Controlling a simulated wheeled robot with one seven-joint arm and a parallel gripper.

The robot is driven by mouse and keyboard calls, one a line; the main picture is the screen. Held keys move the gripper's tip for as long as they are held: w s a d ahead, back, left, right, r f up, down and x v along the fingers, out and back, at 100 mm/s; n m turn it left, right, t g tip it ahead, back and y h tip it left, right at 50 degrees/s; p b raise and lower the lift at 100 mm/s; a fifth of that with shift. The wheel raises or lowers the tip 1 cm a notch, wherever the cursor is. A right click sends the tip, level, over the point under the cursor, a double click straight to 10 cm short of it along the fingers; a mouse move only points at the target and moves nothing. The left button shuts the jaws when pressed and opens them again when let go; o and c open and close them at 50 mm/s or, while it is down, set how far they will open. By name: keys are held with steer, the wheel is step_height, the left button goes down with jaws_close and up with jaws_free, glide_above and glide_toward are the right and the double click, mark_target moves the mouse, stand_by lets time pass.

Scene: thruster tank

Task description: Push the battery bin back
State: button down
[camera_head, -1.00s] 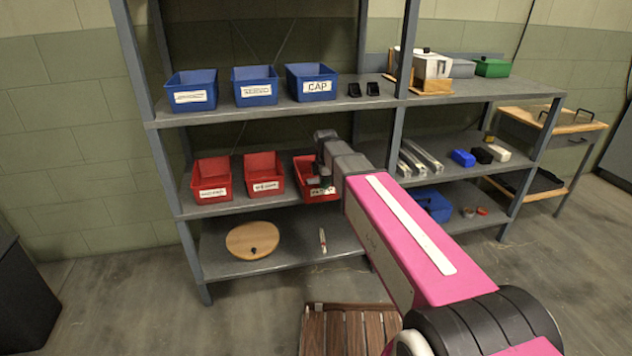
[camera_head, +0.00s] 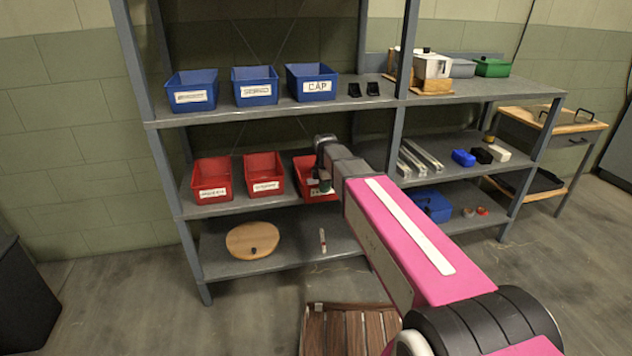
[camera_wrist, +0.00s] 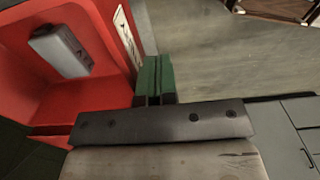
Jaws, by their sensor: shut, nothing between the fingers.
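The third red bin (camera_head: 304,172) stands on the middle shelf, at the right end of a row of red bins. Its label is partly covered by my gripper, so I cannot read it. In the wrist view the red bin (camera_wrist: 102,28) fills the left side, with a grey block (camera_wrist: 61,50) inside and a white label (camera_wrist: 128,38) on its outer front. My gripper (camera_head: 323,188) is shut and empty. Its green fingers (camera_wrist: 153,78) are just outside the bin's front wall, close to the label. I cannot tell whether they touch it.
Two more red bins (camera_head: 212,180) (camera_head: 264,174) stand to the left on the same shelf. Blue bins (camera_head: 255,86) sit on the shelf above. A grey shelf post (camera_head: 393,130) rises to the right of my gripper. A round wooden board (camera_head: 252,240) lies below.

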mark_target(324, 195)
steer(key=shift+f, duration=1.9)
steer(key=shift+r, duration=0.4)
steer(key=shift+w, duration=0.25)
steer(key=shift+w+a, duration=0.45)
steer(key=shift+w, duration=1.1)
steer(key=shift+w+a, duration=0.5)
steer(key=shift+w, duration=1)
steer(key=shift+w+a, duration=0.45)
steer(key=shift+w, duration=1.1)
steer(key=shift+s, duration=0.1)
steer(key=shift+s+d, duration=0.1)
steer(key=shift+s+d, duration=0.1)
steer(key=shift+s, duration=0.35)
